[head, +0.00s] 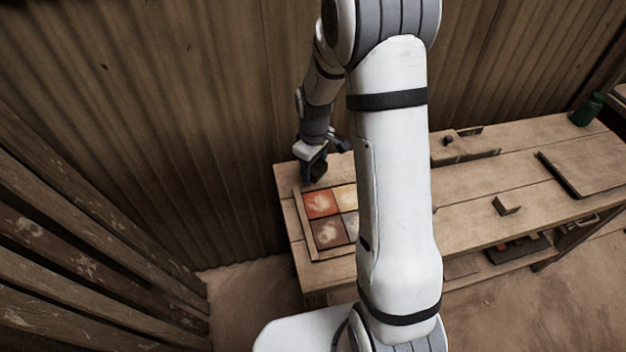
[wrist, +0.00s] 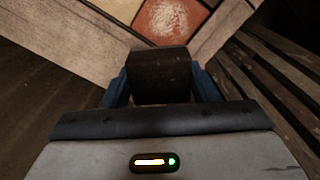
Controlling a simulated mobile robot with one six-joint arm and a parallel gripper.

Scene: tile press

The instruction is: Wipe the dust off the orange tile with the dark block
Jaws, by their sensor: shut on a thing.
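The orange tile (head: 321,204) lies at the far left of a group of tiles in a wooden frame on the bench, with a pale dusty patch on it. In the wrist view the orange tile (wrist: 170,18) is just beyond the block, with pale dust over its middle. My gripper (head: 314,170) is shut on the dark block (wrist: 160,75), which sits between its blue fingers. In the head view the dark block (head: 319,170) is near the frame's far edge, beside the orange tile. I cannot tell whether the block touches anything below.
A brown dusty tile (head: 330,233) lies in front of the orange one, and a yellowish tile (head: 346,197) is right of it. My arm hides part of the frame. A wooden block (head: 507,204) and a green bottle (head: 587,109) stand farther right. A corrugated wall (head: 180,130) rises close behind.

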